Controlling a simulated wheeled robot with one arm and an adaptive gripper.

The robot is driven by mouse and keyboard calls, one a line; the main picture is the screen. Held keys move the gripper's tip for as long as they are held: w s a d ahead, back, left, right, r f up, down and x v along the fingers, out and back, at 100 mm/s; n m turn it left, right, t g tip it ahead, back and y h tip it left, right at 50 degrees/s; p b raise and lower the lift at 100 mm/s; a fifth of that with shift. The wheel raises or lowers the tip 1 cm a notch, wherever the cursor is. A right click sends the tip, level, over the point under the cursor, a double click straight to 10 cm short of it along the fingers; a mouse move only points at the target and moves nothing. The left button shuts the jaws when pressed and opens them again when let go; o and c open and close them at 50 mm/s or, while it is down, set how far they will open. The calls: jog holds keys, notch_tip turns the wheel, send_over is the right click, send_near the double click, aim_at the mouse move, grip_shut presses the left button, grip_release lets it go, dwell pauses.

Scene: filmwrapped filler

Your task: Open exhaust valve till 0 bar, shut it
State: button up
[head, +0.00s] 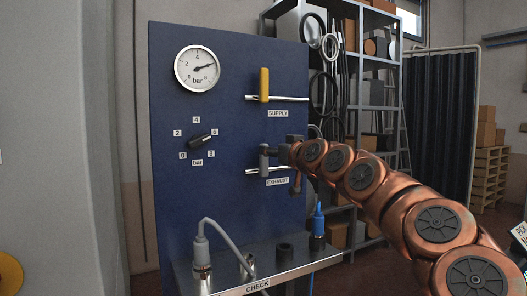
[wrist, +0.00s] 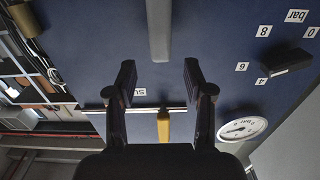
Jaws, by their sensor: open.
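The exhaust valve's grey lever (head: 264,157) stands upright, across its horizontal pipe, above the EXHAUST label (head: 278,181). In the wrist view, which is upside down, a grey bar that looks like this lever (wrist: 159,30) lies in line with the gap between my fingers, past their tips. My gripper (head: 296,163) is at the right of the lever in the head view. In the wrist view my gripper (wrist: 159,78) is open with nothing between its fingertips. The pressure gauge (head: 197,67) has its needle pointing right and slightly up, near 6 bar.
The yellow supply lever (head: 264,84) stands upright above the exhaust valve. A black selector knob (head: 203,138) is on the blue panel (head: 225,115). Below, a metal shelf (head: 262,275) carries a grey hose connector (head: 201,250) and a blue-topped fitting (head: 318,222). Shelving stands behind right.

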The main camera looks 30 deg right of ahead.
aim_at(264, 161)
jog(key=shift+w+d+p, duration=0.15)
jog(key=shift+w, duration=1.4)
jog(key=shift+w+d+p, duration=0.1)
jog(key=shift+w+p, duration=0.05)
jog(key=shift+w, duration=1.35)
jog(key=shift+c, duration=0.4)
grip_shut()
